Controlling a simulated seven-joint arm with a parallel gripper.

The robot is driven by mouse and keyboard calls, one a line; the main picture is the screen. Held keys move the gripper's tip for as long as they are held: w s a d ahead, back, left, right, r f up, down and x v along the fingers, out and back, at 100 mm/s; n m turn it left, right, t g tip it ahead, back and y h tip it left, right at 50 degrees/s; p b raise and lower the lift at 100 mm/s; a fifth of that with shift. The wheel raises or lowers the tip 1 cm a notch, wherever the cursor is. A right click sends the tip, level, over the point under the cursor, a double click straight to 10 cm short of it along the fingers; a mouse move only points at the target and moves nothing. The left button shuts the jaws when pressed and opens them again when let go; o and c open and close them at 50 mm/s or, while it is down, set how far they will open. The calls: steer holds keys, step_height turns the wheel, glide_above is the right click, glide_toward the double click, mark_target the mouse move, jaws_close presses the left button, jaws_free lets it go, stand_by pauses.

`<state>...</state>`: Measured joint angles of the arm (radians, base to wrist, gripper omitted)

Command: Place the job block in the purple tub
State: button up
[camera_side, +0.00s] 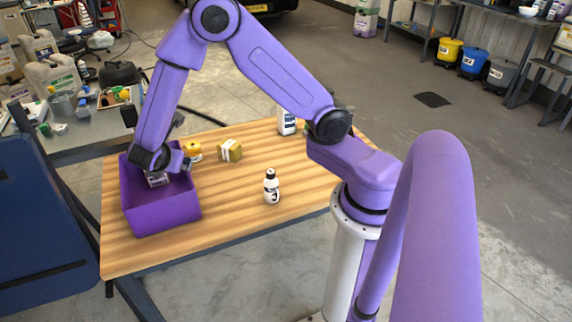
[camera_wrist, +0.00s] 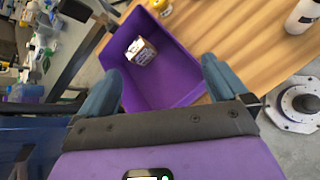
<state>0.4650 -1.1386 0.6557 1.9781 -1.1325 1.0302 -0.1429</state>
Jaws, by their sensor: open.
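The purple tub (camera_side: 160,214) stands on the left part of the wooden table; it also shows in the wrist view (camera_wrist: 172,88). My gripper (camera_side: 176,163) is over the tub, tilted. In the wrist view my gripper (camera_wrist: 160,82) has its fingers wide apart with nothing between them, and the block lies beyond the fingertips.
The table's front right is clear.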

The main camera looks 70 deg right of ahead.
steer(key=s+r+m+g+y, duration=0.2)
steer(key=s+y, duration=0.1)
steer(key=s, duration=0.7)
steer(key=s+a+r+m+g+y, duration=0.1)
steer(key=s+r+m+y, duration=0.1)
steer(key=s, duration=0.9)
steer(key=s+a+r+m+g+y, duration=0.1)
steer(key=s+r+m+g+y, duration=0.1)
steer(key=s, duration=0.8)
step_height(320, 180, up, 2)
steer(key=shift+s+r+m+g+y, duration=0.15)
steer(key=shift+s+m+g+y, duration=0.2)
steer(key=shift+y, duration=0.55)
